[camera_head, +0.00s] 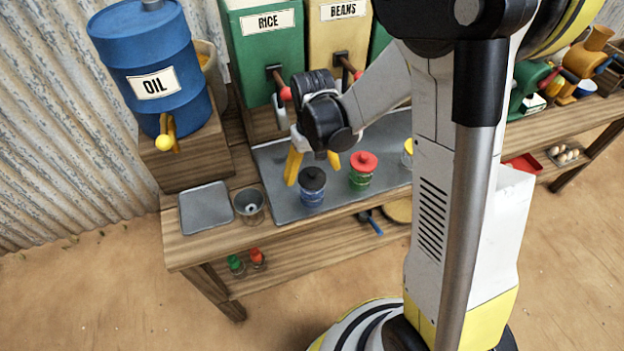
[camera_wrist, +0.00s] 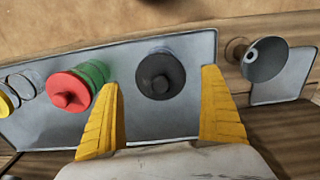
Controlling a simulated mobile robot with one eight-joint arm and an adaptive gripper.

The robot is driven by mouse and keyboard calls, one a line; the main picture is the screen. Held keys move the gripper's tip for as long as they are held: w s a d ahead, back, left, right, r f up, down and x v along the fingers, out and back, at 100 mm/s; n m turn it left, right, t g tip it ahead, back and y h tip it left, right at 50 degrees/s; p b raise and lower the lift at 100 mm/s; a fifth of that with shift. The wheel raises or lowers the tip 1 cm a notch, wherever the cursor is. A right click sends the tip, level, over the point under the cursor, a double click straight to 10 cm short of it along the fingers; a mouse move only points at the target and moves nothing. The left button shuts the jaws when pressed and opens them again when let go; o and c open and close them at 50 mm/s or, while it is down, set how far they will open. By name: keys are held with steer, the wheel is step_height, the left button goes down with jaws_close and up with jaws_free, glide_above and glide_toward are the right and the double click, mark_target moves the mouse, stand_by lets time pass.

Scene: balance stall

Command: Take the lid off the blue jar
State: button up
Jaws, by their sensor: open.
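The blue jar (camera_head: 312,197) stands upright on a grey metal tray (camera_head: 283,208) on the wooden counter. Its black knobbed lid (camera_head: 312,177) is on it. In the wrist view the black lid (camera_wrist: 160,75) hides nearly all of the jar and appears between and beyond the fingertips. My gripper (camera_head: 313,172) is open and empty, with yellow fingers spread above and behind the jar; in the wrist view the fingers (camera_wrist: 160,78) flank the lid's near side. I cannot tell whether either finger touches it.
A green jar with a red lid (camera_head: 363,163) stands right of the blue jar, close to my right finger. A metal funnel (camera_head: 249,204) and a small grey plate (camera_head: 205,207) lie left. Behind are the oil drum (camera_head: 155,60), the rice bin (camera_head: 262,60) and the beans bin (camera_head: 343,40).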

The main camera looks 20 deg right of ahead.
steer(key=shift+f, duration=0.65)
steer(key=c, duration=0.9)
steer(key=shift+r, duration=0.15)
steer(key=shift+c, duration=0.2)
